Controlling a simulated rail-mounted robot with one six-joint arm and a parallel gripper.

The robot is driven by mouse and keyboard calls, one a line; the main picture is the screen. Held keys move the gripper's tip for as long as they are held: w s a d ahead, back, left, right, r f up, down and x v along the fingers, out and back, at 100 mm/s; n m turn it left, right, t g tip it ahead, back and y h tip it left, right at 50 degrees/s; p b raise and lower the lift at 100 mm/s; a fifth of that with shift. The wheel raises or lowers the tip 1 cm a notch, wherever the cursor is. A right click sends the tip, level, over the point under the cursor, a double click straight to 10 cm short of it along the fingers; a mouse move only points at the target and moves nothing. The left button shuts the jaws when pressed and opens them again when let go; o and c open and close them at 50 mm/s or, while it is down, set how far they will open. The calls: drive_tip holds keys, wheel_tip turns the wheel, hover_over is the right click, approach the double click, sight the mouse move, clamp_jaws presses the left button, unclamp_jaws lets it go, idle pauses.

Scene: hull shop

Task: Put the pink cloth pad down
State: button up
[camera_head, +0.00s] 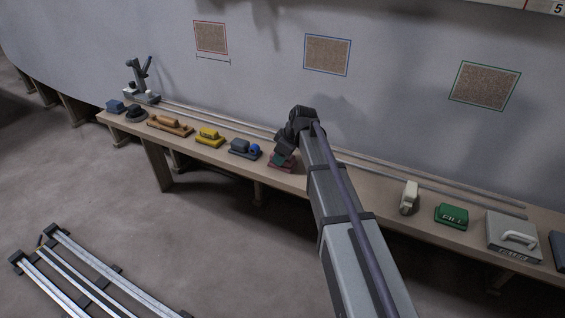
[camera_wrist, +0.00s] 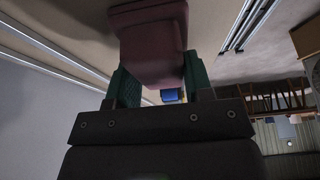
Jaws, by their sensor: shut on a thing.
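The pink cloth pad (camera_head: 281,164) is a dull dark-pink block, low over the bench near its middle and partly hidden by my gripper (camera_head: 286,147). In the wrist view the pad (camera_wrist: 153,42) fills the top centre, between the two green fingers of my gripper (camera_wrist: 160,82). The fingers are shut on it. I cannot tell whether its underside touches the bench top.
The long bench (camera_head: 345,185) runs along the grey hull wall, with two rails (camera_head: 440,190) at its back. A cream tool (camera_head: 409,197) and a green box (camera_head: 451,215) stand farther right.

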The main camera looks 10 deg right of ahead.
drive_tip(key=o, duration=1.4)
drive_tip(key=p+v, duration=1.2)
drive_tip(key=s+a+f+m+g+h, duration=0.15)
drive_tip(key=s+m, duration=0.35)
drive_tip(key=s, duration=0.8)
drive_tip(key=s+a+m+g+h, duration=0.15)
drive_tip(key=s+m, duration=0.35)
drive_tip(key=s, duration=0.7)
drive_tip(key=shift+h, duration=0.3)
drive_tip(key=r+p, duration=1.2)
drive_tip(key=r, duration=0.1)
drive_tip(key=r+p, duration=0.6)
drive_tip(key=shift+a+r, duration=0.25)
drive_tip(key=shift+a, duration=0.1)
drive_tip(key=shift+f, duration=0.45)
drive_tip(key=shift+c, duration=0.9)
